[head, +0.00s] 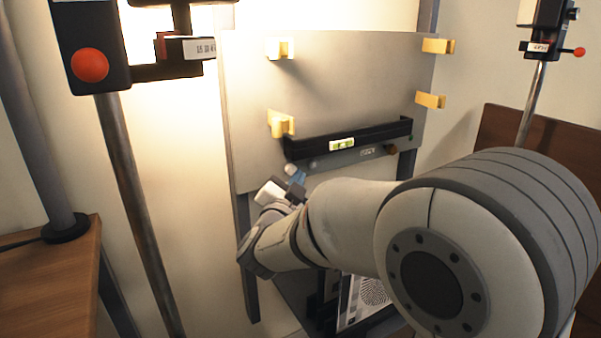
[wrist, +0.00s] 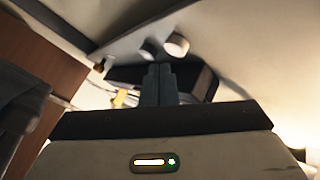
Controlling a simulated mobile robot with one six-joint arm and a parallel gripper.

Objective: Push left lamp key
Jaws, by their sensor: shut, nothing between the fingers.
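The left lamp (head: 90,45) stands close on the left in the head view, with a red round key (head: 90,65) on its black housing. Bright light falls on the wall beside it. My gripper (head: 297,176) is shut and empty, well right of and below that key, under the black ledge of the grey board. A small pale round knob (head: 290,169) shows at its fingertips; I cannot tell whether they touch. In the wrist view the shut fingers (wrist: 157,72) point towards a pale knob (wrist: 177,45). The red key is not seen there.
The grey board (head: 350,80) carries yellow clips (head: 280,124) and a black ledge (head: 360,136) with a level vial (head: 342,144). A right lamp (head: 545,25) with a smaller red key (head: 579,52) stands far right. A wooden table (head: 50,280) is at left.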

